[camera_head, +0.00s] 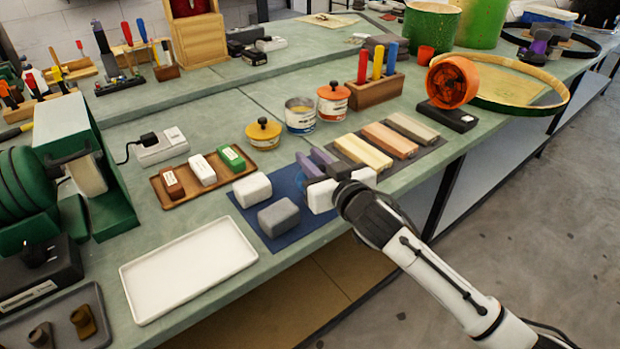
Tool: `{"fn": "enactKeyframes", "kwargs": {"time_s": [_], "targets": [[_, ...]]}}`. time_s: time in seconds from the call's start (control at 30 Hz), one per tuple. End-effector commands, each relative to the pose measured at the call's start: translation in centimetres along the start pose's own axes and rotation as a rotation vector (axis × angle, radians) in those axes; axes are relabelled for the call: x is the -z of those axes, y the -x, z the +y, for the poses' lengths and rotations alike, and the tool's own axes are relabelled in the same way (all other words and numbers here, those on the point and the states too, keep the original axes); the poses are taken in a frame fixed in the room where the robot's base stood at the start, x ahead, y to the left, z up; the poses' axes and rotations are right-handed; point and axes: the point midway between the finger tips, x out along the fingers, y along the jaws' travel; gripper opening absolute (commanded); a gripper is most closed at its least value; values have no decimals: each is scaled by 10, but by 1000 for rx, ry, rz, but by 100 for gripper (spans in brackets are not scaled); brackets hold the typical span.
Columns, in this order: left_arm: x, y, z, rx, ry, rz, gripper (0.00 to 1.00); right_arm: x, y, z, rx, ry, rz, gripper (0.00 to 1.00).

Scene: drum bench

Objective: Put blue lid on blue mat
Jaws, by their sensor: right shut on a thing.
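The blue mat (247,213) lies near the front edge of the bench, with pale and grey blocks on it. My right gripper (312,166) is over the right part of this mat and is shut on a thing. A thin blue rim (299,183) shows at its fingers; it looks like the blue lid, mostly hidden by the fingers. I cannot tell whether it touches the mat. An open can with a blue band (300,119) stands behind, without a lid. My left gripper is out of view.
A yellow-lidded can (264,134) and an orange-lidded can (333,102) stand behind the mat. A wooden tray of blocks (178,199) and an empty white tray (188,268) are left. A dark mat with bars (418,151) is right. A grey block (279,217) occupies the mat's front.

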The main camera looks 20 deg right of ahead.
Motion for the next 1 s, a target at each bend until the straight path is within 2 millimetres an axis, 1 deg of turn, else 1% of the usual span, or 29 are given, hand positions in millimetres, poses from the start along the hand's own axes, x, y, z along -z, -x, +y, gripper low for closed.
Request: {"fn": "enactKeyframes", "kwargs": {"time_s": [0.17, 0.3, 0.33, 0.6, 0.7, 0.73, 0.8, 0.83, 1.0], "targets": [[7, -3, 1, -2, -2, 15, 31, -15, -2, 0, 0, 0, -1, 0], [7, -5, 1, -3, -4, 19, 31, -37, -5, 0, 0, 0, -2, 0], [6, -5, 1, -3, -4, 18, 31, -40, -6, 0, 0, 0, -1, 0], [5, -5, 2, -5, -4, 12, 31, -40, -6, 0, 1, 1, 2, 0], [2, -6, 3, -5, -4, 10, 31, -44, -6, 0, 1, 0, 2, 0], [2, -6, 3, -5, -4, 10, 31, -43, -6, 0, 1, 0, 2, 22], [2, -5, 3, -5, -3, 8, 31, -43, -6, 0, 1, 0, 2, 34], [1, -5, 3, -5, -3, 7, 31, -43, -6, 0, 1, 0, 1, 38], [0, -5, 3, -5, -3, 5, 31, -43, -6, 0, 0, 1, 1, 38]]}}
